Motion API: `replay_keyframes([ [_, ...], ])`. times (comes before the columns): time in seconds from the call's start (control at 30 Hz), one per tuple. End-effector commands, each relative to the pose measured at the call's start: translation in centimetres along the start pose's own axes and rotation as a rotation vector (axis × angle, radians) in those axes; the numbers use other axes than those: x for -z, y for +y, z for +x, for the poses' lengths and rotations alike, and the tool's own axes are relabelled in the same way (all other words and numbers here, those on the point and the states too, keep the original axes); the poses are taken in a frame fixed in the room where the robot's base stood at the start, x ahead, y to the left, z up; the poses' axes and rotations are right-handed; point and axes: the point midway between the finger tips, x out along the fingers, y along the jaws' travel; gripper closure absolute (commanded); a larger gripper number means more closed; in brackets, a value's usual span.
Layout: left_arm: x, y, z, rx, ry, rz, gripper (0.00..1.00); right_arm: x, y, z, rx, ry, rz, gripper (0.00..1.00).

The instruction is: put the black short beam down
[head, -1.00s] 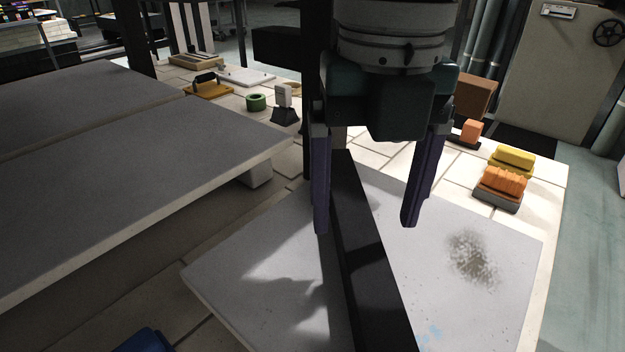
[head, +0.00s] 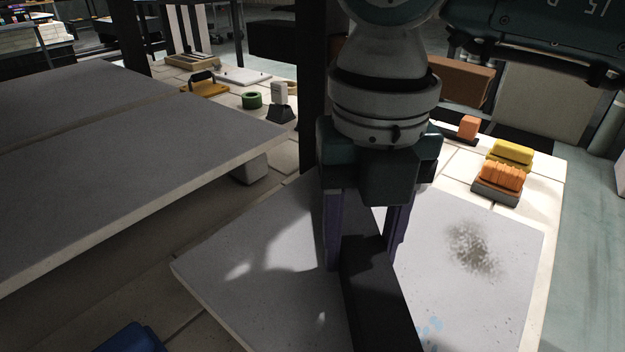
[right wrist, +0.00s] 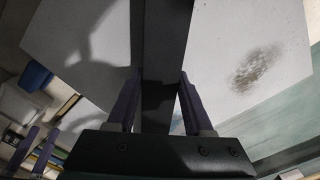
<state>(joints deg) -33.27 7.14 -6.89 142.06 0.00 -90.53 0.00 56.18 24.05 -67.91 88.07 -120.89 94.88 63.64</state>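The black short beam (head: 372,290) runs over the grey-white slab (head: 235,270), from under my right gripper towards the bottom edge of the head view. I cannot tell whether its underside touches the slab. My right gripper (head: 364,258) points down, with one purple finger close against each side of the beam. In the right wrist view the beam (right wrist: 166,40) passes between both fingers (right wrist: 160,82) and leaves no clear gap.
Two dark grey plates (head: 120,165) lie at the left. Beyond the slab stand a yellow block (head: 510,153), orange ribbed pieces (head: 501,176) and an orange block (head: 468,127). A green ring (head: 252,100) lies farther back. A blue object (head: 135,338) shows at the bottom left.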

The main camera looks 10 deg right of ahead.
Motion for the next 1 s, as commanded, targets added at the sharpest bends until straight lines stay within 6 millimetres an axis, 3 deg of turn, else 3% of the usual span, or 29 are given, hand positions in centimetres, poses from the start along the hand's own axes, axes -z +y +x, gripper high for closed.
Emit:
replay_keyframes([
  [0.07, 0.00, -0.03, 0.00, 0.001, 0.000, 0.001, 0.50, -0.01, -0.01, -0.01, 0.000, 0.000, 0.000, 0.59],
  [0.43, 0.01, -0.03, -0.01, 0.001, 0.001, 0.001, 0.50, -0.01, -0.01, -0.02, 0.000, 0.000, 0.000, 1.00],
  [1.0, 0.09, 0.23, -0.03, -0.007, 0.003, -0.009, 0.50, -0.01, -0.01, -0.03, 0.000, 0.000, 0.000, 1.00],
])
